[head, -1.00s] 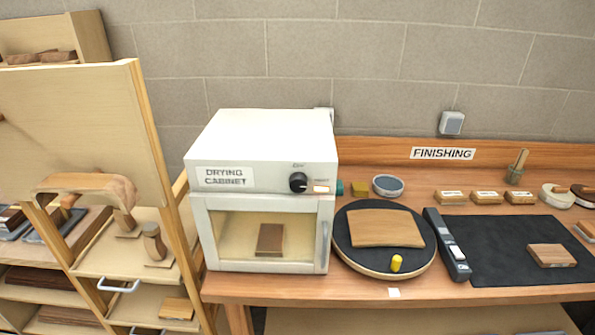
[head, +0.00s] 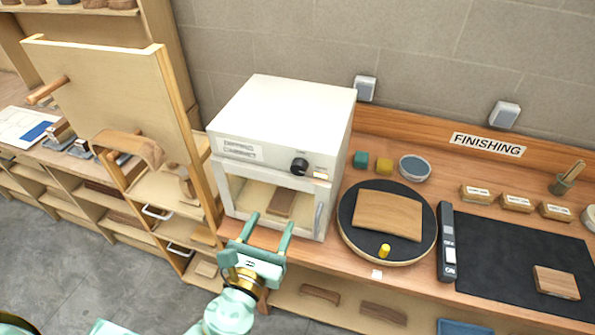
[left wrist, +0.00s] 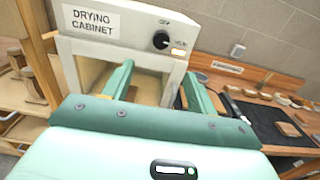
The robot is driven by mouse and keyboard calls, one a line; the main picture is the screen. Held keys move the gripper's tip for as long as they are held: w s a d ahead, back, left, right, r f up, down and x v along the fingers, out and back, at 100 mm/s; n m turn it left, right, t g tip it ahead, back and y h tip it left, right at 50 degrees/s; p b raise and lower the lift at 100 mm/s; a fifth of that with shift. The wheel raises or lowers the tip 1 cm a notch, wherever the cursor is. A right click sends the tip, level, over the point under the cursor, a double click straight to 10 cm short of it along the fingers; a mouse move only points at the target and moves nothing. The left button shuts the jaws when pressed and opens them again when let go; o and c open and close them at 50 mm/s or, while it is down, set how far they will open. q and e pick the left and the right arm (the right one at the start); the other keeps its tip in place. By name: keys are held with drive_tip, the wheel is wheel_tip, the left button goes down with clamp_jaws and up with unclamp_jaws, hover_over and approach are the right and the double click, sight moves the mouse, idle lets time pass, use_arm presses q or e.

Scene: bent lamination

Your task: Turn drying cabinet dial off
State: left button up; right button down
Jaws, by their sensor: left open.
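The white drying cabinet (head: 278,105) stands on the wooden bench, with a windowed door and a brown wood block (head: 280,204) inside. Its black dial (head: 299,165) is on the right of the front panel, beside a small lit label. The dial also shows in the left wrist view (left wrist: 161,40), under an "OFF" mark; its exact setting is too small to tell. My left gripper (head: 270,222) is open and empty in front of the cabinet door, below the dial. In the left wrist view its fingers (left wrist: 158,80) point towards the cabinet front. My right gripper is not in view.
Right of the cabinet is a round black turntable (head: 347,212) with a bent wood panel (head: 388,215) and a yellow knob. A black mat (head: 510,245) lies further right. A wooden rack with an upright board (head: 110,90) stands close on the left.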

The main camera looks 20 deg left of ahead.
sight(297, 170)
use_arm(q)
drive_tip(key=w, duration=0.5)
drive_tip(key=w+p, duration=0.1)
drive_tip(key=w, duration=0.4)
drive_tip(key=w+d+p, duration=0.1)
drive_tip(key=w, duration=0.4)
drive_tip(key=shift+w, duration=0.4)
drive_tip(key=c, duration=1)
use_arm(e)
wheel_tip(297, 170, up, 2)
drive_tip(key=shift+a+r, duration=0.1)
